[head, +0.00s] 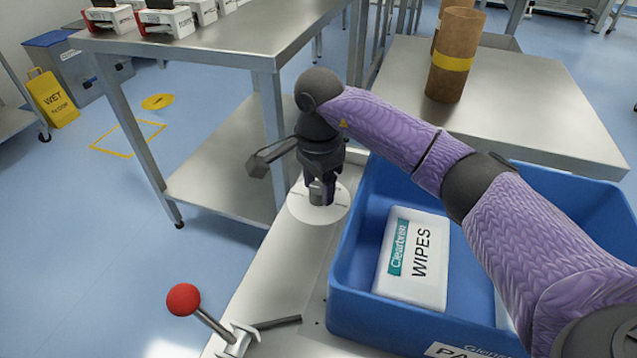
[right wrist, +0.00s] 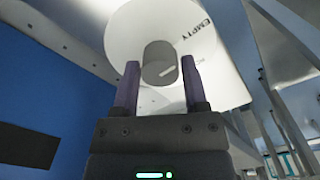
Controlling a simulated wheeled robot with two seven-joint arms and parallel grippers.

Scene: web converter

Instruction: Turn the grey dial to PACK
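The grey dial (head: 316,193) stands on a round white disc (head: 303,209) on the metal panel left of the blue crate. In the right wrist view the dial (right wrist: 154,52) has a pale pointer mark on its end, and the disc (right wrist: 120,42) carries the word EMPTY at the right and a fainter, unreadable label. I cannot read PACK on it. My right gripper (head: 323,186) points down over the dial. In the right wrist view its two fingers (right wrist: 160,64) are apart on either side of the dial, with visible gaps. My left gripper is out of view.
The blue crate (head: 345,290) with a wipes pack (head: 414,258) stands close right of the dial. A red-knobbed lever (head: 184,300) is at the front left. Steel tables (head: 225,50) stand behind, one holding a brown cardboard tube (head: 455,60).

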